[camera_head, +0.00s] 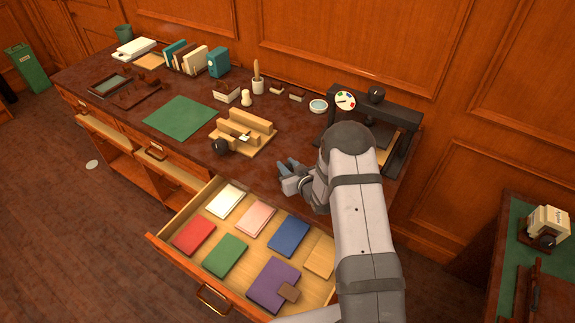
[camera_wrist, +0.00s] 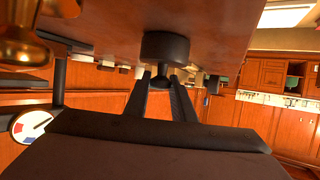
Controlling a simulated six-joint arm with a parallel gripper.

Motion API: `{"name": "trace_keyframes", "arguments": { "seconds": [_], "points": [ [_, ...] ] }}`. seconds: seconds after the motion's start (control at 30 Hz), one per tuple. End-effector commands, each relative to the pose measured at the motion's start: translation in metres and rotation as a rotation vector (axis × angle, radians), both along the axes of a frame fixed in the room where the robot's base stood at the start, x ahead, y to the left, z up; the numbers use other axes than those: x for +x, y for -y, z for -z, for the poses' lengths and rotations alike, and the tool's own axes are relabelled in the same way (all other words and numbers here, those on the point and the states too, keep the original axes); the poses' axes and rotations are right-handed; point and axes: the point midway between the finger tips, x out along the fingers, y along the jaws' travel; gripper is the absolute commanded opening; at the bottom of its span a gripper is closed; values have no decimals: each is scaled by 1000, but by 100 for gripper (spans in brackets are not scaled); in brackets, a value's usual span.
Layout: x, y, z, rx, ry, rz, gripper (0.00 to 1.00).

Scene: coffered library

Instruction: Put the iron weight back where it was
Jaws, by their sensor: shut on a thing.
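My gripper (camera_head: 287,178) is over the front part of the desk, just behind the open drawer. In the wrist view its two dark fingers (camera_wrist: 164,88) are closed on the small knob of a dark, round, short cylinder, which looks like the iron weight (camera_wrist: 166,47). The cylinder's broad part lies beyond the fingertips, against the reddish-brown surface in the picture. Whether it touches that surface I cannot tell. In the head view the held piece cannot be made out clearly at the gripper.
The open drawer (camera_head: 215,277) holds several coloured booklets. A wooden stand (camera_head: 258,124) with a dark round object (camera_head: 220,147) at its front is left of my gripper. A black press frame (camera_head: 405,112) stands behind my arm. A green mat (camera_head: 180,117) lies clear at left.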

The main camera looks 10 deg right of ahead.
Motion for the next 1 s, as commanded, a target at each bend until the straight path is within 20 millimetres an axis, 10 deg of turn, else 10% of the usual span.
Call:
{"name": "trace_keyframes", "arguments": {
  "seconds": [0.27, 0.3, 0.37, 1.0],
  "points": [
    [2, 0, 0, 1, 10, 1, 0],
    [0, 0, 2, 0, 0, 0, 32],
    [0, 0, 2, 0, 0, 0, 42],
    [-16, 4, -6, 1, -1, 2, 42]
  ]
}}
